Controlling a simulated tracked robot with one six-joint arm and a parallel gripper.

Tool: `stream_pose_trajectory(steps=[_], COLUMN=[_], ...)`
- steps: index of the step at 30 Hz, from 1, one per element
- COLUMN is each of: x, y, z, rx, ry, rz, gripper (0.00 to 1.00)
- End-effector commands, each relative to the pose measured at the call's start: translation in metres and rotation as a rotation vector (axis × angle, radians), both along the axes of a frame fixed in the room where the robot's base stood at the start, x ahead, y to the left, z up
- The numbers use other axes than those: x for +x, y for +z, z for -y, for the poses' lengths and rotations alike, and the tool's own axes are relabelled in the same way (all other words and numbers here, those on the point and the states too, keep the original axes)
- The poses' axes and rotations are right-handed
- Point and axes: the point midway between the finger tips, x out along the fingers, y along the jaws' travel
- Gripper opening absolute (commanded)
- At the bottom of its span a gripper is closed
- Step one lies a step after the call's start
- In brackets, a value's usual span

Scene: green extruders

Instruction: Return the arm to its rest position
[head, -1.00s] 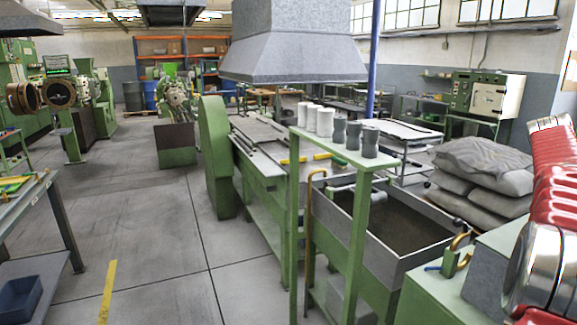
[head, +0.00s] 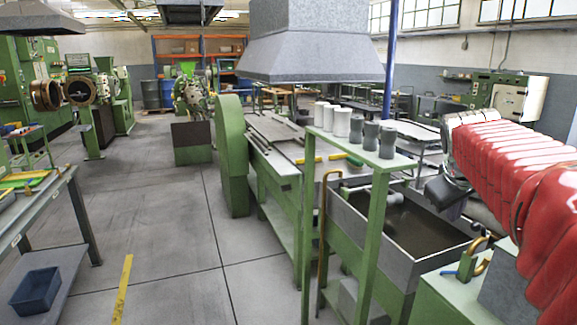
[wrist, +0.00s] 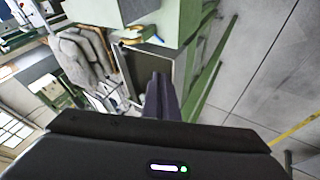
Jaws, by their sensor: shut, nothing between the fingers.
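My red-covered arm reaches in from the right edge of the head view. My gripper (wrist: 160,82) shows in the wrist view as two dark fingers, shut together with nothing between them. In the head view a dark part at the arm's end (head: 447,196) hangs beside the far right corner of the metal trough; its fingertips are hard to make out there.
The open metal trough (head: 360,222) stands left of the arm. A green shelf (head: 345,140) with several grey and white cylinders stands before it. A brass-coloured hook fitting (head: 478,250) sits on green machinery below the arm.

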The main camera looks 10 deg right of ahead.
Motion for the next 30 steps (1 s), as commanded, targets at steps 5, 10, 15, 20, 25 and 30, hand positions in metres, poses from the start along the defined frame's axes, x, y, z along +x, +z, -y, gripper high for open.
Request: stream_pose_trajectory(steps=[5,10,15,20,25,30], x=[-0.025,-0.054,-0.087,-0.122,-0.160,-0.191], y=[-0.016,-0.037,-0.062,-0.089,-0.122,-0.150], z=[-0.065,-0.118,-0.166,-0.206,-0.243,-0.268], rx=[0.083,0.163,0.244,0.320,0.399,0.462], ry=[0.013,0.017,0.018,0.016,0.011,0.002], rz=[0.026,0.043,0.051,0.051,0.044,0.032], gripper=[0.00,0.00,0.00,0.00,0.00,0.00])
